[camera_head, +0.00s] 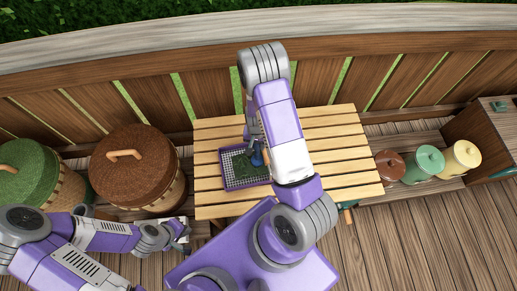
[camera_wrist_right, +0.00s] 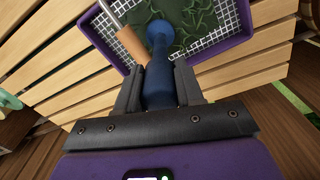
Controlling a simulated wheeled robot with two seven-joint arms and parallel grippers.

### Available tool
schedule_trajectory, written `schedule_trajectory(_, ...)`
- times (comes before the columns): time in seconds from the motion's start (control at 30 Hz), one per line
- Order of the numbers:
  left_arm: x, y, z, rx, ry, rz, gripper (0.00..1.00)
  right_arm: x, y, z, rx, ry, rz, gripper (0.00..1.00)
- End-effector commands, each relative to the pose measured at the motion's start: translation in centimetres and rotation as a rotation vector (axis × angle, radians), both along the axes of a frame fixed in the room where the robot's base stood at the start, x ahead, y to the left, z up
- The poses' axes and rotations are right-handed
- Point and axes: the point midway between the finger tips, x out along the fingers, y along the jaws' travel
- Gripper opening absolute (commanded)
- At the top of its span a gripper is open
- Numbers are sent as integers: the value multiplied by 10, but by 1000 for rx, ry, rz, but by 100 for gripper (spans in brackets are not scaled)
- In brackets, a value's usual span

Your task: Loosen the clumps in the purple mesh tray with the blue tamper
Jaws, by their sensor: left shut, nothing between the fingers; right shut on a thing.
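The purple mesh tray (camera_head: 226,183) lies on the slatted wooden table, with a white mesh floor and dark green leafy clumps (camera_head: 239,165) spread in it. In the right wrist view the clumps (camera_wrist_right: 200,20) fill the middle of the tray (camera_wrist_right: 235,46). My right gripper (camera_wrist_right: 158,80) is shut on the blue tamper (camera_wrist_right: 158,75), whose round end is over or against the clumps; I cannot tell if it touches. The tamper (camera_head: 257,156) is partly hidden by my right arm in the head view. My left gripper (camera_head: 183,236) is shut and empty, left of the table.
A tool with a wooden handle (camera_wrist_right: 135,52) and metal shaft lies at the tray's edge. The slatted table (camera_head: 345,150) is bare at right. Lidded baskets (camera_head: 135,165) stand at left; brown, green (camera_head: 428,160) and cream canisters stand on a bench at right.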

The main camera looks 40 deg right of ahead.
Motion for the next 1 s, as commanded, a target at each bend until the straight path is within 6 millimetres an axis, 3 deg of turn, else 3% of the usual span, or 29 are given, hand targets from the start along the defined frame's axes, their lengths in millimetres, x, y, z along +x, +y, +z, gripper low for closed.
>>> schedule_trajectory(1.0, 0, 0, 14, 0, 0, 0, 0, 75, 125, 0, 0, -1, 5, 0)
